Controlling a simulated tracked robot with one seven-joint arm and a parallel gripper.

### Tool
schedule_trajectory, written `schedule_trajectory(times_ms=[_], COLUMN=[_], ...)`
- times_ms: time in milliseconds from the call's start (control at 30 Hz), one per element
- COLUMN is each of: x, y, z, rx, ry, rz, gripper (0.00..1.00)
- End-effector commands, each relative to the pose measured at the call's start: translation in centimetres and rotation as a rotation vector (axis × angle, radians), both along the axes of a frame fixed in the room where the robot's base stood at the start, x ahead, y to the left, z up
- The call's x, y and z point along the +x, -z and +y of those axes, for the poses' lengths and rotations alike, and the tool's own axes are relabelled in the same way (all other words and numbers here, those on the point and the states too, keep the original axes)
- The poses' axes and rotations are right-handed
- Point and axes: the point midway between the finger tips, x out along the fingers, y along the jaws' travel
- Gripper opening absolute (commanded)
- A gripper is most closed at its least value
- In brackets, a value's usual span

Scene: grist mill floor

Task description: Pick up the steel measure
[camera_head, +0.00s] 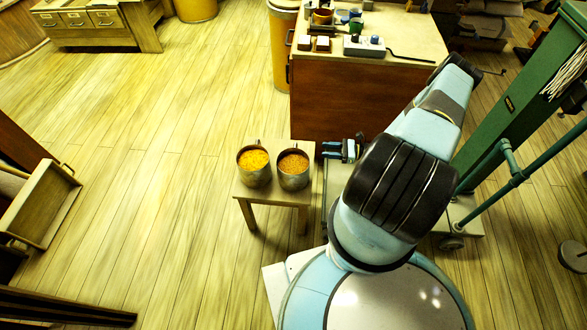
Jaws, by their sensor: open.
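Two steel measures stand upright side by side on a small wooden stool (272,193). The left steel measure (254,174) is filled with yellow grain, and the right steel measure (293,180) with more orange grain. Each shows a handle at its back. My gripper (326,149) is just right of the stool, beyond and to the right of the right measure. Its fingers point left and are open, with nothing seen between them. It appears apart from both measures. My arm hides part of the floor and whatever lies behind it.
A wooden workbench (330,98) with small cups, blocks and a scale-like device stands behind the stool. A yellow bin (283,50) is beside it. A green machine frame (510,100) stands at right. An open wooden box (46,205) lies at left. The floor left of the stool is clear.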

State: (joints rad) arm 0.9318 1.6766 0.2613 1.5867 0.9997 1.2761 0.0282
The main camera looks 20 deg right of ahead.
Motion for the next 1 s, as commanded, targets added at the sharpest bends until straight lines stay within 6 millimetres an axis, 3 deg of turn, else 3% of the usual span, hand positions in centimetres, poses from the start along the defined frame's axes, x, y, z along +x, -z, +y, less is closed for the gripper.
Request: schedule_trajectory(times_ms=[267,700,1000], x=[0.3,2.9,3.6], y=[0.5,0.5,0.2], z=[1.4,7.6,9.4], rx=[0.015,0.013,0.013], ry=[0.015,0.014,0.013], rz=[0.005,0.005,0.005], gripper=[0.43,0.43,0.43])
